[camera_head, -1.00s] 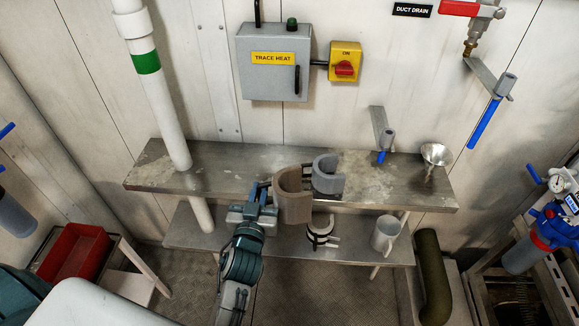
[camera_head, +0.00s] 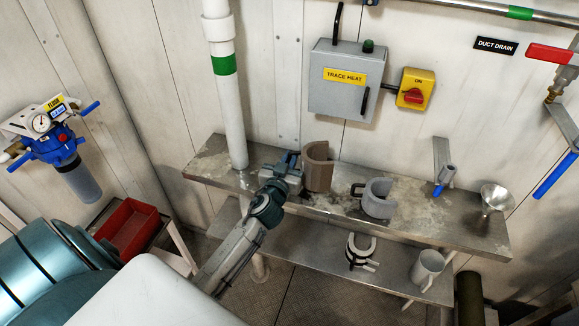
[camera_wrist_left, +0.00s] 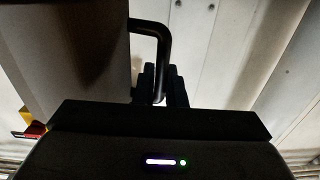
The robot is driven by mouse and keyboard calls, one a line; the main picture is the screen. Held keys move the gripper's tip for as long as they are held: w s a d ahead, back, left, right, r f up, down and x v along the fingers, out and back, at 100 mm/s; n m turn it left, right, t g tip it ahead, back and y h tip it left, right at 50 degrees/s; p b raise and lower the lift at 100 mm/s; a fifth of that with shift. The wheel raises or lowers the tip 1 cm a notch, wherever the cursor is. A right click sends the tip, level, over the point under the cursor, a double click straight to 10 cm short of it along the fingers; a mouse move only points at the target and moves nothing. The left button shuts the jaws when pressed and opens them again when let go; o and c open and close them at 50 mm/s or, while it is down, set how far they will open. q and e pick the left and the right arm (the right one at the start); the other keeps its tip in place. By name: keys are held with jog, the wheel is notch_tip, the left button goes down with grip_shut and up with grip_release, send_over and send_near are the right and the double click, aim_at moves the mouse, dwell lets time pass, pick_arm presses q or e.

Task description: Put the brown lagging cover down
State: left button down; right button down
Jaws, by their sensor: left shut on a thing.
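The brown lagging cover (camera_head: 318,169) is an open C-shaped half shell, upright at the upper shelf in the head view. My left gripper (camera_head: 291,163) is at its left side, shut on its handle. In the left wrist view the cover (camera_wrist_left: 70,50) fills the upper left, and its dark handle (camera_wrist_left: 166,50) runs down between the fingers of the left gripper (camera_wrist_left: 160,88). I cannot tell whether the cover touches the shelf. My right gripper is not in view.
A grey lagging cover (camera_head: 378,197) stands on the steel upper shelf (camera_head: 415,212), right of the brown one. A funnel (camera_head: 494,199) is at the right end. A white pipe (camera_head: 231,110) rises through the shelf's left part. A mug (camera_head: 428,268) and a white clamp-like part (camera_head: 360,250) are on the lower shelf.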

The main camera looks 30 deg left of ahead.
pick_arm(q)
jog(key=shift+w+a, duration=0.2)
jog(key=shift+a, duration=0.05)
jog(key=shift+f, duration=0.3)
notch_tip(320, 180, down, 3)
jog(key=b, duration=0.2)
jog(key=shift+b, duration=0.35)
jog(key=c, duration=1.5)
grip_release()
jog(key=shift+s, duration=0.1)
